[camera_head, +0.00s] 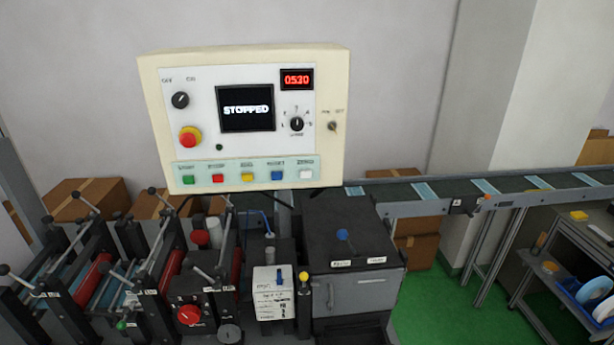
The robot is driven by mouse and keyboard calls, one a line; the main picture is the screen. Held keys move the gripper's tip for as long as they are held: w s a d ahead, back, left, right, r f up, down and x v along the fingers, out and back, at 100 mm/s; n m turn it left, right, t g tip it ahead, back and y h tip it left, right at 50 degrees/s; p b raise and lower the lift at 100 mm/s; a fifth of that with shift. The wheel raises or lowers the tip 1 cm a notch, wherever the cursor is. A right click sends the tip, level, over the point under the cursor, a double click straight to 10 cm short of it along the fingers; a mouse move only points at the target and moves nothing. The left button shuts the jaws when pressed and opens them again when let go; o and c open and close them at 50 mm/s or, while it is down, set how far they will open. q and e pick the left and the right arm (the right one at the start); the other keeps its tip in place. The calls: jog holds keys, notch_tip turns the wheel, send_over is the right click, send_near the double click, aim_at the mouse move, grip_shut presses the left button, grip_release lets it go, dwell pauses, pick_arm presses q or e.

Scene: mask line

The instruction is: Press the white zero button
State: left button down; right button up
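The white zero button (306,174) is at the right end of the bottom row of buttons on the cream control panel (341,110). The label above it seems to read "ZERO". To its left in the row are a blue button (277,175), a yellow button (247,177), a red button (218,178) and a green button (188,180). The panel's screen (246,108) reads "STOPPED". A small red display (297,79) reads about 0530. Neither of my grippers shows in the head view.
Below the panel stand a machine with rollers and levers (100,270) and a dark box with a blue knob (345,245). A conveyor (450,190) runs off to the right. Cardboard boxes (90,200) stand behind. The space before the panel's face looks clear.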

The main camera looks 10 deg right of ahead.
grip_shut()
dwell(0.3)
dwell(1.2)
